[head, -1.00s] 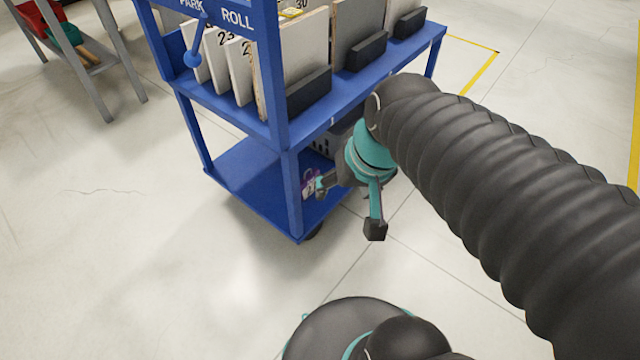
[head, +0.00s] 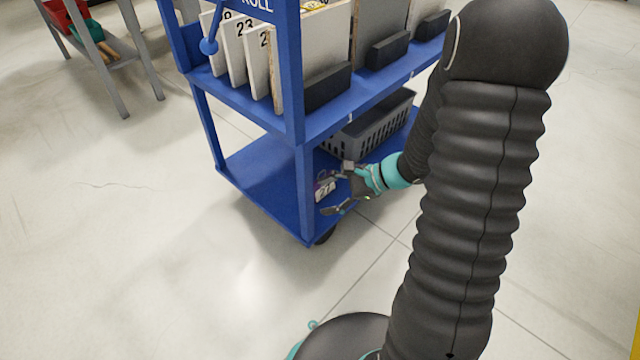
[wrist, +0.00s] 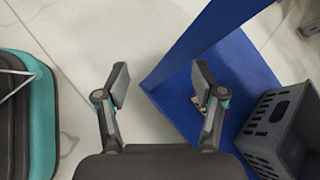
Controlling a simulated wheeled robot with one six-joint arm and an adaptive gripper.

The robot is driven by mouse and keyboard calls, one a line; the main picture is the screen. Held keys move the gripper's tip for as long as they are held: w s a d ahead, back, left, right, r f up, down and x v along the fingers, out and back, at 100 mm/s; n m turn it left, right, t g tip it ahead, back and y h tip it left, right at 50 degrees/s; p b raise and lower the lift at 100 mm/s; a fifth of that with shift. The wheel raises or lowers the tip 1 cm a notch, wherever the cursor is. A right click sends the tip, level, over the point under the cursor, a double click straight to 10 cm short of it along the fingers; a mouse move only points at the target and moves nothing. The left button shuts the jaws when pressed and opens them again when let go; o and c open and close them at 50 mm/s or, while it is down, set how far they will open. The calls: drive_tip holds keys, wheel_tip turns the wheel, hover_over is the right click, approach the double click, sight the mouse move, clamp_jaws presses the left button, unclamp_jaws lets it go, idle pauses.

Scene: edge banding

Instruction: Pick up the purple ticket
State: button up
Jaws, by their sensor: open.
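The purple ticket (head: 324,189), a small purple and white piece, is on the lower blue shelf (head: 262,178) of the cart, just behind the near post. My gripper (head: 339,189) is open beside it, to its right, with its fingers at the shelf's edge. In the wrist view my gripper (wrist: 160,82) is spread and empty, with floor and the shelf corner between the fingers. A small pale piece shows beside the right finger there, mostly hidden; I cannot tell whether it is touched.
A grey basket (head: 370,128) stands on the lower shelf behind my gripper; it is at the right in the wrist view (wrist: 272,125). The cart's blue post (head: 305,190) rises just left of the gripper. Numbered panels (head: 235,52) stand on the upper shelf.

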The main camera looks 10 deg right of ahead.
drive_tip(key=w+d+f+m+t+h+b, duration=0.1)
drive_tip(key=w+d+f+m+t+h, duration=0.2)
drive_tip(key=w+d+f+m+t, duration=0.6)
drive_tip(key=shift+w+a+f+m+g+b, duration=0.35)
drive_tip(key=shift+w+a+f, duration=0.75)
drive_tip(key=shift+w, duration=1.05)
drive_tip(key=shift+w+a+f+m+g+b, duration=0.1)
drive_tip(key=shift+w+a+f+m, duration=0.5)
drive_tip(key=shift+w+a+f, duration=1.1)
drive_tip(key=shift+w+a+f+m+g+b, duration=0.35)
drive_tip(key=shift+w+f, duration=0.35)
drive_tip(key=shift+w, duration=1.95)
drive_tip(key=shift+c, duration=0.3)
drive_tip(key=c, duration=0.9)
